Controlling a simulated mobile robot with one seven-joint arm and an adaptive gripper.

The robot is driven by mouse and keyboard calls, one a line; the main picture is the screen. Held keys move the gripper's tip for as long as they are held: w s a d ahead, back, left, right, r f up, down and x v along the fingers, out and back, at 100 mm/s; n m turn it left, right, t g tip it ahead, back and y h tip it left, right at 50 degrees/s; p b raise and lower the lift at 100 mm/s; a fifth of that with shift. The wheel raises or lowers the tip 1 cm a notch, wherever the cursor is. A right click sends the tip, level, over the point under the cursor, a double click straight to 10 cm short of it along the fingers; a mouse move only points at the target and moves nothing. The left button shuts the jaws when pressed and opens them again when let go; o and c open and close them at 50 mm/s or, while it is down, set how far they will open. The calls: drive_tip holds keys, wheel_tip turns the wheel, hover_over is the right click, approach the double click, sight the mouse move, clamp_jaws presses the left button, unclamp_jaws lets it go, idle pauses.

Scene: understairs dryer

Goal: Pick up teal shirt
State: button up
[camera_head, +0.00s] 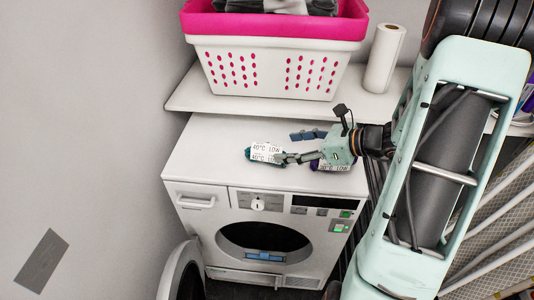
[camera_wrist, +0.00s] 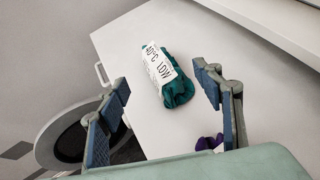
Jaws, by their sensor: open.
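The teal shirt (camera_head: 252,154) is a small folded bundle on the white top of the dryer (camera_head: 200,150). It carries a white label reading "40°C LOW". In the wrist view the shirt (camera_wrist: 180,92) lies ahead of and between the two blue-padded fingers. My gripper (camera_head: 290,147) is open and empty, just right of the shirt in the head view; the wrist view also shows my gripper (camera_wrist: 165,90) spread wide. One finger overlaps the shirt's right end in the head view, and I cannot tell whether they touch.
A purple item (camera_head: 337,167) with a similar label lies under my gripper, and its edge shows in the wrist view (camera_wrist: 208,143). A pink-rimmed white basket (camera_head: 270,75) and a paper roll (camera_head: 384,60) stand on the shelf behind. The dryer door (camera_head: 183,270) is open at the front.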

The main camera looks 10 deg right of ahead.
sight(271, 149)
drive_tip(key=x, duration=0.9)
drive_tip(key=shift+s+f, duration=0.1)
drive_tip(key=c, duration=1.4)
